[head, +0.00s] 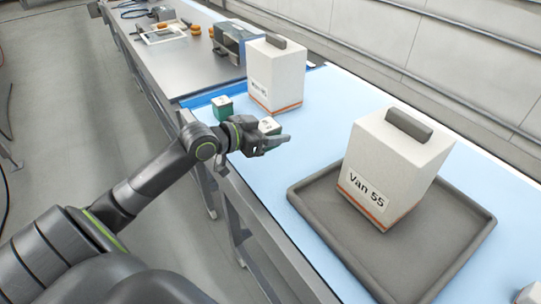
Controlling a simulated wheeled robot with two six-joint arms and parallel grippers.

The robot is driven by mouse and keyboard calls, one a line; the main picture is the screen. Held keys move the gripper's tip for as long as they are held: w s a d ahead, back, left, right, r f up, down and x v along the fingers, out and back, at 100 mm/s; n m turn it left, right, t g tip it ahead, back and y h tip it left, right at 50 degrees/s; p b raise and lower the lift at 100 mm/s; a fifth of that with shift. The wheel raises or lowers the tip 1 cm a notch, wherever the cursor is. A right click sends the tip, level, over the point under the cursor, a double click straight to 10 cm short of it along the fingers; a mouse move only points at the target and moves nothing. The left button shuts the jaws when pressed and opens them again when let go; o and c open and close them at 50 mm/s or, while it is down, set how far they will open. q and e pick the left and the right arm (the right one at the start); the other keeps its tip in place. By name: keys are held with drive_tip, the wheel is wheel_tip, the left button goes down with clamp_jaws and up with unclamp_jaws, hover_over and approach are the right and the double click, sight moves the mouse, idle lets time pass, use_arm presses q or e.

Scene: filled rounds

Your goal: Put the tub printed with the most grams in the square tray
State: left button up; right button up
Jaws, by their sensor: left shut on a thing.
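My left gripper (273,139) reaches in from the left over the blue work surface and is shut on a small tub (269,125) with a pale top. The gripper hides most of this tub, and its print is too small to read. Another small tub (222,107), green with a pale top, stands behind and to the left of the gripper, near the surface's edge; its print is also unreadable. The grey square tray (440,262) lies to the right, apart from the gripper. My right gripper is not in view.
A white box labelled "Van 55" (391,165) stands in the tray. Another white box (277,75) stands behind the gripper. A part of a white thing (529,293) shows at the bottom right. Blue surface between gripper and tray is clear. A metal bench (190,62) holds several items.

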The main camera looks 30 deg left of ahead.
sight(272, 161)
use_arm(q)
wheel_tip(272, 161, down, 2)
drive_tip(key=shift+f, duration=0.1)
wheel_tip(272, 161, down, 4)
drive_tip(key=shift+f, duration=0.2)
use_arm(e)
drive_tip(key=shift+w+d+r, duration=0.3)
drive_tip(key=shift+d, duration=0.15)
use_arm(q)
drive_tip(key=shift+f, duration=0.25)
drive_tip(key=o, duration=1)
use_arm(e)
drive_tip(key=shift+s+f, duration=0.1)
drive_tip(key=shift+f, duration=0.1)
